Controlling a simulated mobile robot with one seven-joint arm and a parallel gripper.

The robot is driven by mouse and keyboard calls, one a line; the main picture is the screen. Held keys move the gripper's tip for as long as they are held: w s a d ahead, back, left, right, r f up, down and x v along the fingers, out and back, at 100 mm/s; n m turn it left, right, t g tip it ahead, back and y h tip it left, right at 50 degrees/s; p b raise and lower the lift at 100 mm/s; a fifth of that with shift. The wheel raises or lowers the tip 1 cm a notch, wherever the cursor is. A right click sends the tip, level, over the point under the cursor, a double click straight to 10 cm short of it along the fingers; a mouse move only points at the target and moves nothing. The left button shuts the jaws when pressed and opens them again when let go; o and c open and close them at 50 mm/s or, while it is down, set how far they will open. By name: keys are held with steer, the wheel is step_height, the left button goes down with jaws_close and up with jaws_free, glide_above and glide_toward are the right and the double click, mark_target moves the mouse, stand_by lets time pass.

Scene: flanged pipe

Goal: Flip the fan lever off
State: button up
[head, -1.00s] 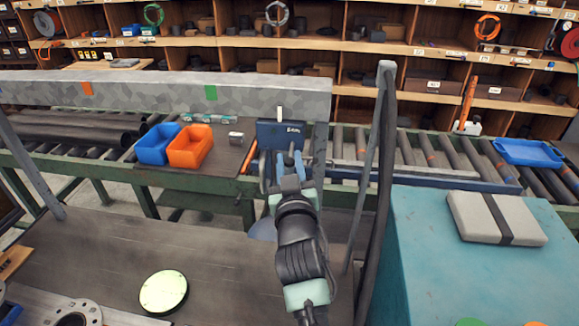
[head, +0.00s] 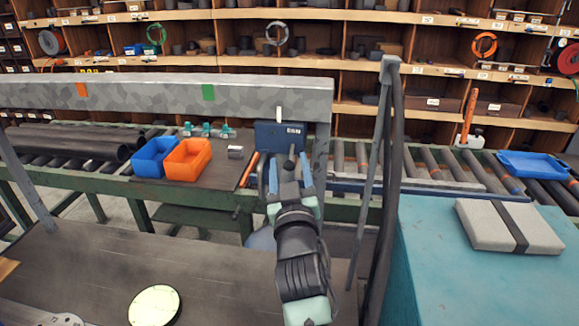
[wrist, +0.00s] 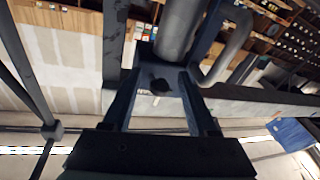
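A dark blue box (head: 279,135) with a small pale label on its front hangs by the beam in the head view. A lever with a dark round knob (head: 291,150) sticks out from it toward me. The knob also shows end-on in the wrist view (wrist: 160,86), against the blue box. My gripper (head: 289,168) is open in front of the box. Its two blue fingers stand apart with the knob between their tips in the wrist view; I cannot tell whether either touches it. The box's lower part is hidden behind my gripper.
A grey beam (head: 150,95) runs above, with a small white piece (head: 279,113) over the box. Dark posts (head: 378,180) stand to the right. Blue (head: 154,160) and orange (head: 187,163) bins sit left on the bench. A teal cabinet (head: 440,270) fills the lower right.

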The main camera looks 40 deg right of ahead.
steer(key=shift+s, duration=0.1)
steer(key=b+v, duration=0.3)
steer(key=v, duration=0.9)
steer(key=shift+s+a+b, duration=0.25)
steer(key=shift+s+b, duration=0.1)
steer(key=w+a+r+n+t+y, duration=0.1)
steer(key=w+a+r+t+y, duration=0.2)
steer(key=a+r, duration=0.6)
steer(key=a+r+n+t+y, duration=0.2)
steer(key=a+r+t, duration=0.2)
steer(key=a+r, duration=0.5)
steer(key=s+a+r+n+t+y, duration=0.1)
steer(key=s+a+r+t+y, duration=0.1)
steer(key=a+r, duration=0.3)
steer(key=s+a+r+n+t+y, duration=0.1)
steer(key=s+a+r+y, duration=0.3)
steer(key=r, duration=0.5)
steer(key=shift+s+a+r+t+y, duration=0.4)
steer(key=shift+s+t+y, duration=0.1)
steer(key=shift+t, duration=0.3)
